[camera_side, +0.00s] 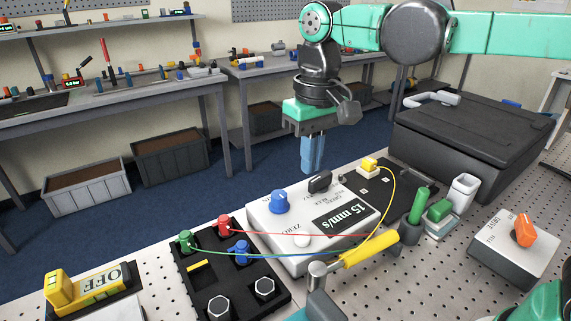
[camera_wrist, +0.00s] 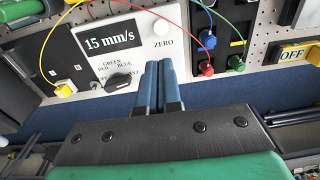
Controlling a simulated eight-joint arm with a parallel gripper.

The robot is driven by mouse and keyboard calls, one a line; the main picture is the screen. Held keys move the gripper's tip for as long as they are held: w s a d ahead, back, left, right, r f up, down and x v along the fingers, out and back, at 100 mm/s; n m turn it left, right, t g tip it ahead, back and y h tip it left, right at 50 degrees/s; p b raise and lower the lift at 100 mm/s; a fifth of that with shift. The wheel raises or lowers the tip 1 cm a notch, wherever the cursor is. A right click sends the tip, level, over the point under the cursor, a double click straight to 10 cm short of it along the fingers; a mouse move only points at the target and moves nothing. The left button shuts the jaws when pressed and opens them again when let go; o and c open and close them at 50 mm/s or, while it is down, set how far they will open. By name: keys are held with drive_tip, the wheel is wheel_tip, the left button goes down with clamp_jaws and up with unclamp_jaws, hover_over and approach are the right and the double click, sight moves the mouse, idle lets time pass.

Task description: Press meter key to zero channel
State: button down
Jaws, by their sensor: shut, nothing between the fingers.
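The meter (camera_side: 268,238) is a white box on the perforated table, with a display (camera_side: 340,217) that reads 15 mm/s. Its round white key (camera_side: 302,241) is beside the word ZERO. A blue knob (camera_side: 279,201) and a black knob (camera_side: 319,182) are on the meter; the black one shows in the wrist view (camera_wrist: 119,81). My gripper (camera_side: 308,171) is shut and empty, its blue fingers pointing down above the meter's far side, apart from it. The fingertips (camera_wrist: 159,64) are together.
Red, green and blue plugs sit in a black panel (camera_side: 195,277) left of the meter. A yellow plug (camera_side: 369,165) is at its right. Wires cross over the meter's near part. An orange-knob box (camera_side: 515,248) is right.

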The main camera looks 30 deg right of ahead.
sight(304, 237)
wheel_tip(304, 237, down, 13)
drive_tip(key=shift+w+a+f, duration=0.15)
drive_tip(key=shift+f, duration=0.05)
idle(0.3)
drive_tip(key=shift+f, duration=0.9)
drive_tip(key=shift+r, duration=0.1)
wheel_tip(304, 237, up, 14)
drive_tip(key=shift+r, duration=0.15)
idle(0.6)
